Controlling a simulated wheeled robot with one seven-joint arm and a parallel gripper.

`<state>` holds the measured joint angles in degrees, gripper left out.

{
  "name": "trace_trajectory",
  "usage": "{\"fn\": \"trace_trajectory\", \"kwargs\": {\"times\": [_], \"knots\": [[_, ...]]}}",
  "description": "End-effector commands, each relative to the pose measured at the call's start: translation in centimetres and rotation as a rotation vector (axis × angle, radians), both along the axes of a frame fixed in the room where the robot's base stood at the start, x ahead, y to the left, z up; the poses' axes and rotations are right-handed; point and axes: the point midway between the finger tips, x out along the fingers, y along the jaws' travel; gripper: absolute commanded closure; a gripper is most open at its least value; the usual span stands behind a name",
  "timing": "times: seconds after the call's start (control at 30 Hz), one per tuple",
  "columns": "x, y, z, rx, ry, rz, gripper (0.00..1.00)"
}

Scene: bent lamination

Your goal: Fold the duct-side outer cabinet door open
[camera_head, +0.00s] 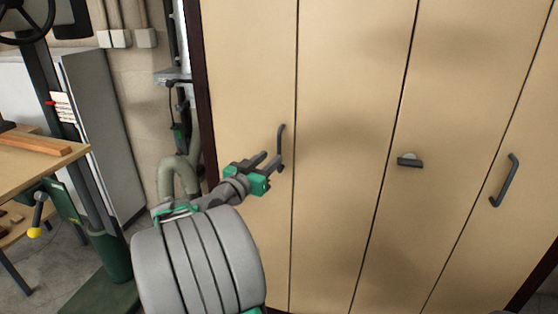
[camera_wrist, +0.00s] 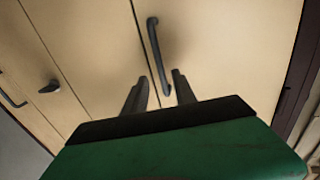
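The duct-side outer cabinet door (camera_head: 246,70) is the leftmost tan panel in the head view, beside the grey duct hose. It looks closed and flush with its neighbour. Its dark bar handle (camera_head: 282,140) stands upright near the panel's right edge; it also shows in the wrist view (camera_wrist: 155,45). My gripper (camera_head: 271,161) is at the handle's lower end. In the wrist view my gripper (camera_wrist: 160,88) has its two fingers apart, with the handle's lower end appearing between them. I cannot tell whether either finger touches the handle.
More tan panels (camera_head: 345,80) continue right, with a small dark knob (camera_head: 409,160) and another bar handle (camera_head: 504,180). The duct hose (camera_head: 170,175) hangs left of the cabinet's dark frame. A workbench (camera_head: 40,155) and green machine stand (camera_head: 108,255) stand at the left.

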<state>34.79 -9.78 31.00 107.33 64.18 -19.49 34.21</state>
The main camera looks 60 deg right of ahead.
Motion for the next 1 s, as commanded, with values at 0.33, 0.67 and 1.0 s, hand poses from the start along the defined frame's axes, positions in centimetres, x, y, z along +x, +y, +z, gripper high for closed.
{"fn": "trace_trajectory", "kwargs": {"times": [0.33, 0.67, 1.0], "knots": [[-0.4, -6.1, 0.2, 0.004, 0.002, -0.001, 0.67], [-0.3, -6.8, 0.2, 0.004, 0.001, 0.003, 0.67], [-0.2, -6.8, 0.2, 0.005, 0.001, 0.003, 0.95]]}}
